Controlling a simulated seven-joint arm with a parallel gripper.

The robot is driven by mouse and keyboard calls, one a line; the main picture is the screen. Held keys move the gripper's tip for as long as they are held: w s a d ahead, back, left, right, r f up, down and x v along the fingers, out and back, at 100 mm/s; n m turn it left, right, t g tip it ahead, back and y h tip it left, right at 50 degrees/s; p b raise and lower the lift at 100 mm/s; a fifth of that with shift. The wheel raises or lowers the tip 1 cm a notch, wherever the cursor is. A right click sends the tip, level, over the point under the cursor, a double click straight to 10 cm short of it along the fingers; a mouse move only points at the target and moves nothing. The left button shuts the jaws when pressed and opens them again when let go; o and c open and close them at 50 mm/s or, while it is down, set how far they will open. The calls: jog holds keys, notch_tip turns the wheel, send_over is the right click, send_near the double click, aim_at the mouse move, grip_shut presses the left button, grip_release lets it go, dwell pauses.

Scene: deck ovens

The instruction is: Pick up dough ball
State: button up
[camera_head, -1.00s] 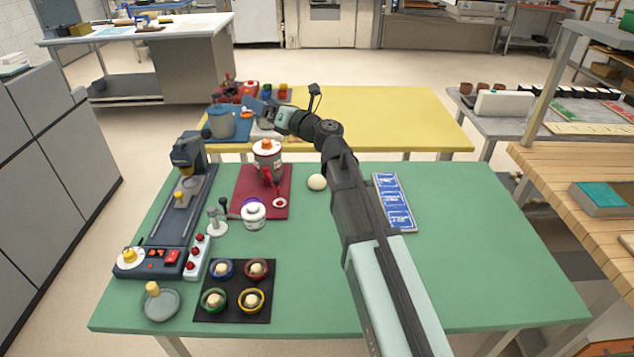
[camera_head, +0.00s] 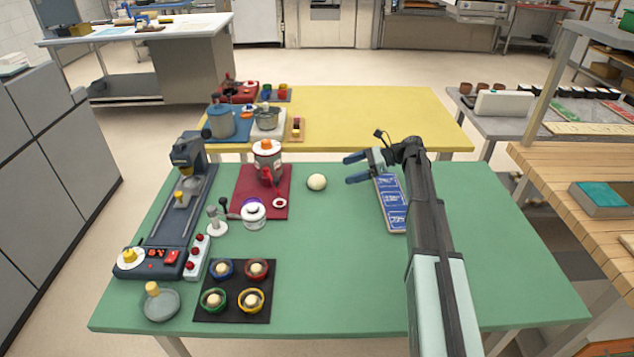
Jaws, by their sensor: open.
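A pale, round dough ball (camera_head: 316,182) sits alone on the green table (camera_head: 310,235), near its far edge and just right of a dark red mat. My gripper (camera_head: 350,170) is open and empty, to the right of the ball, with its blue fingers pointing left toward it. The fingers are apart from the ball. Smaller pale balls sit in several coloured bowls (camera_head: 257,269) on a black mat (camera_head: 232,311) at the front left.
A blue card board (camera_head: 395,215) lies under and beside my arm. A dark machine (camera_head: 180,215) is farther left. The table's middle is clear.

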aim_at(324, 177)
jog(key=x, duration=1.2)
jog(key=shift+w+a, duration=0.1)
jog(key=shift+a, duration=0.15)
jog(key=c, duration=1.1)
jog(key=shift+r, duration=0.1)
